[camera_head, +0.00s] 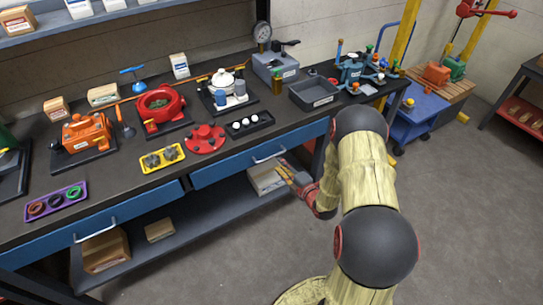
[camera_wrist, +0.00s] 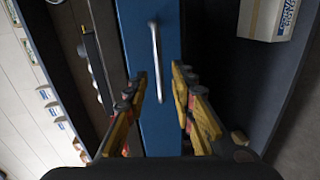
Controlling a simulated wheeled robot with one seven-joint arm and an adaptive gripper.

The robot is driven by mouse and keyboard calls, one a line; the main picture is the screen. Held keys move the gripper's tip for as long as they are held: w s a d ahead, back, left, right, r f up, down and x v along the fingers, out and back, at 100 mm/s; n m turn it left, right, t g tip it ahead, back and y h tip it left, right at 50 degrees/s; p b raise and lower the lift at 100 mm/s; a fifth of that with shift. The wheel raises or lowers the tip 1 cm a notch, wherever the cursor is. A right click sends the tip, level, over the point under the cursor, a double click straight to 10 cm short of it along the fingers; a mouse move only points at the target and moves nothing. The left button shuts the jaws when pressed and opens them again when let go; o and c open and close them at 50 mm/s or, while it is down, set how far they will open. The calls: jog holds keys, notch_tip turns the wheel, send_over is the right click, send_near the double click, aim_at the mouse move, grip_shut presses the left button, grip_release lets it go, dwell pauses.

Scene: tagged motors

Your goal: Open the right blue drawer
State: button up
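The right blue drawer (camera_head: 240,163) is in the front of the dark workbench and looks closed. Its metal handle (camera_head: 269,155) is a bar on the drawer front. In the wrist view the blue drawer front (camera_wrist: 157,120) runs down the middle, with the handle (camera_wrist: 155,55) on it. My gripper (camera_head: 288,170) is in front of the right drawer, near the handle. In the wrist view my gripper (camera_wrist: 160,83) is open, its fingers spread on either side of the handle's line. Nothing is between the fingers, and they appear short of the handle. The left blue drawer (camera_head: 130,212) also looks closed.
The workbench top (camera_head: 110,175) holds several motors, trays and a grey bin (camera_head: 314,92). A lower shelf (camera_head: 190,223) carries cardboard boxes, one (camera_head: 265,180) below the right drawer. The grey floor (camera_head: 450,210) to the right is clear. A blue cart (camera_head: 415,115) stands behind.

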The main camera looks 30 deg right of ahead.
aim_at(273, 156)
jog(key=shift+b+x, duration=0.8)
jog(key=shift+x, duration=3.15)
jog(key=shift+r, duration=0.1)
jog(key=shift+c, duration=0.9)
jog(key=c, duration=0.4)
grip_shut()
